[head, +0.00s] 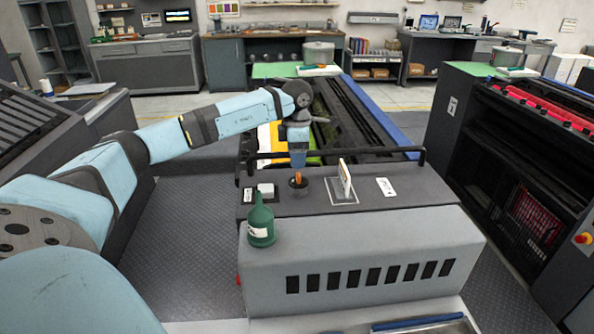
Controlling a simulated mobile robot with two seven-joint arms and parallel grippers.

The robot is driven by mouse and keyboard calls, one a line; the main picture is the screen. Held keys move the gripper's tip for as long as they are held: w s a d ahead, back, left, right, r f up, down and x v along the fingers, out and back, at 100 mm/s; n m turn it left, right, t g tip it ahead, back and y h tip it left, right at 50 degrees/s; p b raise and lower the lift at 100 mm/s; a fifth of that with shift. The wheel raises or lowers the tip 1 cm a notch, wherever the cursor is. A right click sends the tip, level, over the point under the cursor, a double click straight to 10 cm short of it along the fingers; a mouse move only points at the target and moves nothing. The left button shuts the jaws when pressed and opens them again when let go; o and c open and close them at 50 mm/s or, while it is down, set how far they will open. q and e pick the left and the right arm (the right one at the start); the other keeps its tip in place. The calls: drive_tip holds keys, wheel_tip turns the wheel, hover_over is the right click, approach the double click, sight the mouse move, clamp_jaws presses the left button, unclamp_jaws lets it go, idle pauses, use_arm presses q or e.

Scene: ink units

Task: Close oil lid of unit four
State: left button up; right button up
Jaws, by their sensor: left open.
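Unit four is the grey machine (360,250) in front of me. On its dark top a thin, pale, upright plate (345,177) with an orange edge stands at a square frame (343,198); it looks like the oil lid, standing open. My left gripper (298,175) points down to the left of this plate, apart from it. It is open, directly over a dark round fitting (298,184). Something orange shows between the gripper and the fitting; I cannot tell which it belongs to. My right gripper is not in view.
A green oil can (261,224) with a spout stands at the top's front left edge, beside a small white box (266,190). A white label (386,187) lies right of the plate. A black rail (400,150) runs behind. The top's right part is clear.

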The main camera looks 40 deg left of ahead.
sight(297, 175)
use_arm(q)
wheel_tip(297, 175, up, 8)
idle(0.8)
